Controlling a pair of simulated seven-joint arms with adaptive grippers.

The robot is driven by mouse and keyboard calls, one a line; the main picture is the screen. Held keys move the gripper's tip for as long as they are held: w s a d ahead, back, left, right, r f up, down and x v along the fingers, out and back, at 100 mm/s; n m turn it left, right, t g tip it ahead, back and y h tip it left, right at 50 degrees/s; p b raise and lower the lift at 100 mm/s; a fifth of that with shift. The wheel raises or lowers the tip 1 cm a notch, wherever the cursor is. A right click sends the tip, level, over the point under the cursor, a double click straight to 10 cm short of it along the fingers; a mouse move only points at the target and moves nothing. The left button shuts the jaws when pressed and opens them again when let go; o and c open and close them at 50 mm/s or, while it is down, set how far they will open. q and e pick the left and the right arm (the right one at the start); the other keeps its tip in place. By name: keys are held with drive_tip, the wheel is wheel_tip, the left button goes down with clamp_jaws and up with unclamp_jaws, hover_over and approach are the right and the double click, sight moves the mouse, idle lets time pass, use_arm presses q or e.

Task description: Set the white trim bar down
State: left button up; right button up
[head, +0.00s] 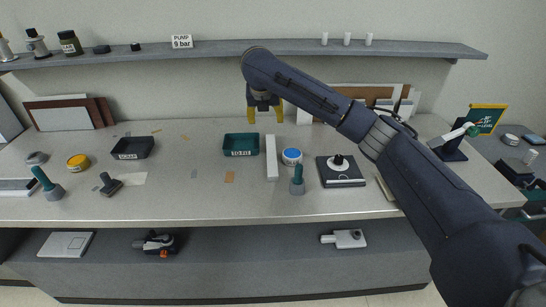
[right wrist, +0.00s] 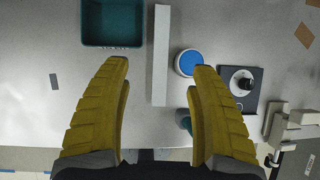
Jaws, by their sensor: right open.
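The white trim bar (head: 271,158) lies on the grey counter, its length running from back to front, between a teal bin (head: 241,144) and a blue-lidded tin (head: 292,156). My right gripper (head: 265,116) hangs over the back of the counter with yellow fingers open and empty. In the right wrist view the bar (right wrist: 161,50) shows in the gap between the spread fingertips (right wrist: 157,68), with clear space on both sides. The fingers do not appear to touch it. My left gripper is in neither view.
A teal-handled tool (head: 297,182) stands in front of the tin. A dark square plate with a knob (head: 340,170) is to the right. A black bin (head: 132,147) is at left. A shelf (head: 220,50) runs behind. Counter between the bins is mostly clear.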

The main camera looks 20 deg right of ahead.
sight(272, 164)
drive_tip(key=s+f+g, duration=0.1)
drive_tip(key=f, duration=0.5)
drive_tip(key=d+f+g+y, duration=0.1)
drive_tip(key=f+g, duration=0.1)
drive_tip(key=f, duration=0.5)
drive_tip(key=s+f+g+y, duration=0.1)
drive_tip(key=f+g, duration=0.1)
drive_tip(key=f, duration=0.4)
drive_tip(key=shift+s+d+f, duration=0.15)
drive_tip(key=shift+s+f, duration=0.2)
drive_tip(key=shift+c, duration=0.3)
clamp_jaws()
